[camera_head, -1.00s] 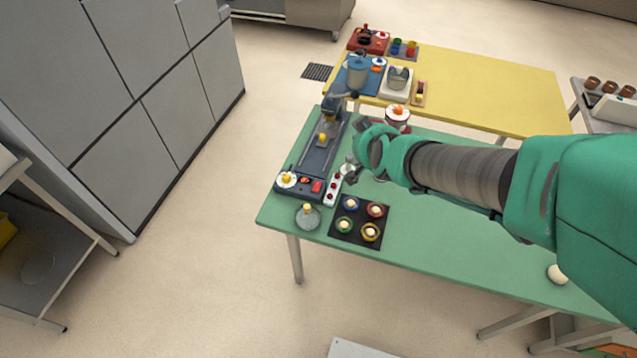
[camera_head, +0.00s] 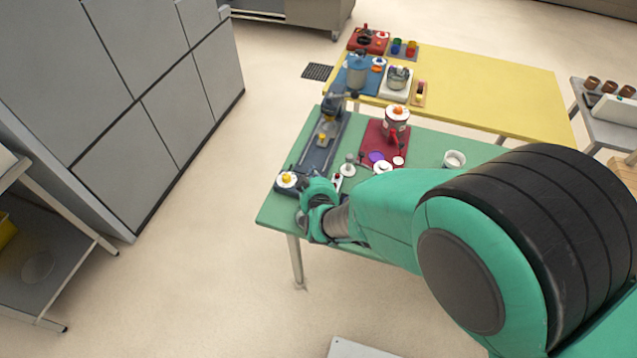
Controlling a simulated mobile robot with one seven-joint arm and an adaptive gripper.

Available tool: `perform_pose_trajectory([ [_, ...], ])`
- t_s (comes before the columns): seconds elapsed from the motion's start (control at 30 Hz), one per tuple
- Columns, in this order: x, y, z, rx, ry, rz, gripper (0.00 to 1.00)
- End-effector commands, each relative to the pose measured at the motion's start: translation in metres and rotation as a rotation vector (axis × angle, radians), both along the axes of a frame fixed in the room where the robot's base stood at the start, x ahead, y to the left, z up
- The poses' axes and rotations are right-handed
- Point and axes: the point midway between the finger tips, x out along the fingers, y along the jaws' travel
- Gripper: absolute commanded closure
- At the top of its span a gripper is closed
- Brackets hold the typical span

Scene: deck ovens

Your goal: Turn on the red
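The task line names only "the red". A red-based appliance (camera_head: 373,139) with a white and red pot (camera_head: 396,119) on top stands on the green table. Another red appliance (camera_head: 368,40) stands on the far yellow table. A long dark blue device (camera_head: 322,150) lies along the left edge of the green table, with a yellow-topped white dial (camera_head: 287,179) at its front.
The green table (camera_head: 437,128) has a white cup (camera_head: 454,159) near its middle. Purple and white round parts (camera_head: 377,157) lie by the red base. A blue appliance (camera_head: 359,72) and a white one (camera_head: 397,82) stand on the yellow table (camera_head: 490,90). Grey cabinets are at left.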

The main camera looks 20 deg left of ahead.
Motion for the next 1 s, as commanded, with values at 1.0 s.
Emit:
perform_pose_trajectory([
  [1.0,0.021,-0.001,-0.06,0.001,0.002,0.0,1.0],
])
